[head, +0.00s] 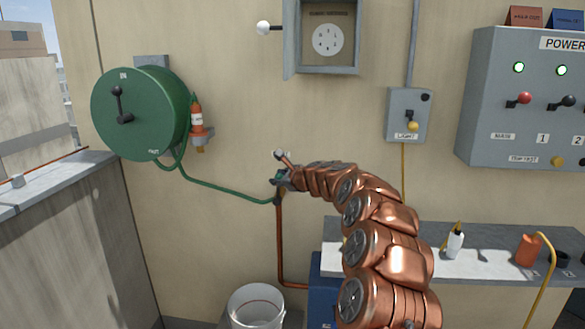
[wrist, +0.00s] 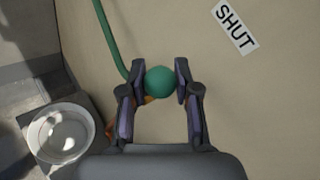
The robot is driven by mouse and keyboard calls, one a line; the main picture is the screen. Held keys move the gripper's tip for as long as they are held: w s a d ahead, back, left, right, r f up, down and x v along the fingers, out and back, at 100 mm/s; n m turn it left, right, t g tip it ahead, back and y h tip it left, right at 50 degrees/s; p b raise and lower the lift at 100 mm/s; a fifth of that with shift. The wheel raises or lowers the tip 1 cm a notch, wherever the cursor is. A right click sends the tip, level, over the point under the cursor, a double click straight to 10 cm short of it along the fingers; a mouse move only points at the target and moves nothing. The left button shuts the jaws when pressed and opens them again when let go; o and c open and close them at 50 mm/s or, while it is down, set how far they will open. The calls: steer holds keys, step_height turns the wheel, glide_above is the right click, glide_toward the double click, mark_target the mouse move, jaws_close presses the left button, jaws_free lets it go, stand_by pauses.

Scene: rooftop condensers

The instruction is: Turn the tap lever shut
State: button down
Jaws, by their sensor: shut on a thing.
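The tap is on the wall at the end of the green hose (head: 232,196), above a copper pipe (head: 280,240), and is mostly hidden by my gripper and arm. In the wrist view a round green knob (wrist: 160,82), which looks like the lever's end, sits between the fingertips of my gripper (wrist: 160,80). The gripper is shut on it. The head view shows my gripper (head: 283,180) small, at the tap. A short stub with a pale tip (head: 279,153) sticks up just above it. A SHUT label (wrist: 235,27) is on the wall, right of the knob in the wrist view.
A white bucket (head: 256,304) stands below the tap, also in the wrist view (wrist: 62,134). A green hose reel (head: 140,112) and an orange bottle (head: 197,118) are at left. A shelf (head: 490,262) with bottles and a grey power panel (head: 520,100) are at right.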

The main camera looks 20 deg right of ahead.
steer(key=shift+w+a+n+g+p, duration=0.15)
steer(key=shift+a+n+g+p, duration=0.35)
steer(key=shift+p, duration=0.7)
steer(key=shift+a, duration=0.15)
steer(key=c, duration=1)
jaws_free()
steer(key=shift+h, duration=0.3)
steer(key=shift+c, duration=0.2)
steer(key=shift+o, duration=1.1)
steer(key=shift+s+d+r, duration=0.25)
steer(key=shift+s+r, duration=0.05)
steer(key=shift+s, duration=0.2)
steer(key=v, duration=1)
steer(key=shift+s, duration=0.35)
